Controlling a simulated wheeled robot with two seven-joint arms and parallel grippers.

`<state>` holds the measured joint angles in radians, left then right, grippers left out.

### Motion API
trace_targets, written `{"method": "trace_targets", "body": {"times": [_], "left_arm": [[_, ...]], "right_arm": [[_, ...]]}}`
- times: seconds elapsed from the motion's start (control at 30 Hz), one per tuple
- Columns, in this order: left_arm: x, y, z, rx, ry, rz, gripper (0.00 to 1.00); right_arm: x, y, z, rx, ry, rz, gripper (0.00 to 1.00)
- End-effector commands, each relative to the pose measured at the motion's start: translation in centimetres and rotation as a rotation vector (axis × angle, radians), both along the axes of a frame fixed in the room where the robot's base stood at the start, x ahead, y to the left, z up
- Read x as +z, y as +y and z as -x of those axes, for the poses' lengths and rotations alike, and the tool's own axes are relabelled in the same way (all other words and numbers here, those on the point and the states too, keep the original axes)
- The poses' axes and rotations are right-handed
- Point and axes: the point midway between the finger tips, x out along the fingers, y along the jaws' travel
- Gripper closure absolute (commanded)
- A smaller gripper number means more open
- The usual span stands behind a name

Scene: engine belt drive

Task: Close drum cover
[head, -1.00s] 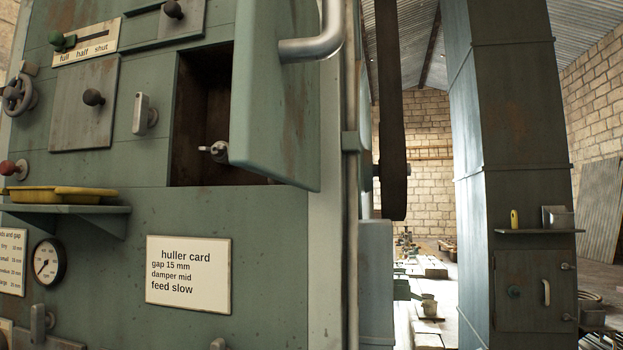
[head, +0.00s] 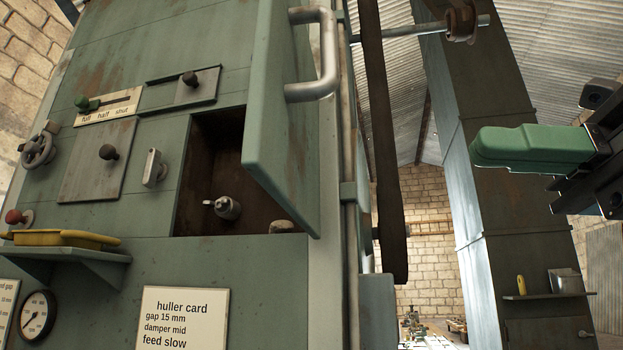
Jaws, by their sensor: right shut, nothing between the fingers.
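The drum cover (head: 275,110) is a green panel standing open at the right side of a dark rectangular opening (head: 205,150) in the green machine. A bent metal handle (head: 325,60) sticks out from its outer face. A metal latch-like fitting (head: 228,207) shows in the opening, left of the cover's lower edge. My right gripper (head: 478,150), with green fingers, is shut and empty. It is in the air at the right, clear of the cover and its handle. My left gripper is not in view.
A dark belt (head: 385,140) runs down just right of the cover, with a shaft (head: 420,28) above. A yellow tray (head: 65,239) sits on a shelf at left. A small rounded object (head: 284,227) lies at the opening's lower edge. A tall metal duct (head: 500,200) stands behind my right gripper.

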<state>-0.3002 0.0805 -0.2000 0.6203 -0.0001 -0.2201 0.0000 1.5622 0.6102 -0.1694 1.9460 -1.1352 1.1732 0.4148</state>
Motion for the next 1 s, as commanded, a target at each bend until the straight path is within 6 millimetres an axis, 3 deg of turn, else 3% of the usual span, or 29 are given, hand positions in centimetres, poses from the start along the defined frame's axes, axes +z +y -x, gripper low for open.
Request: {"method": "trace_targets", "body": {"times": [0.03,0.1,0.23,0.37,0.8,1.0], "left_arm": [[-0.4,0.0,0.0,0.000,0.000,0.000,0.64],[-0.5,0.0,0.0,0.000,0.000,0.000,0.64],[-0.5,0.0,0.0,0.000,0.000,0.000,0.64],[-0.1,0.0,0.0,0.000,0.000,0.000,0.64],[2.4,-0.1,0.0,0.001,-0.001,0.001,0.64],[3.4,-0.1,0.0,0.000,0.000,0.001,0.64]], "right_arm": [[-0.3,0.1,1.5,-0.034,-0.062,0.035,1.00],[-0.5,0.2,2.7,-0.072,-0.115,0.070,1.00],[-0.6,0.5,3.5,-0.102,-0.155,0.094,1.00],[-0.5,1.7,3.3,-0.101,-0.156,0.097,1.00],[-0.3,10.5,1.8,-0.095,-0.153,0.095,1.00],[-0.4,13.2,1.3,-0.097,-0.153,0.094,1.00]]}}
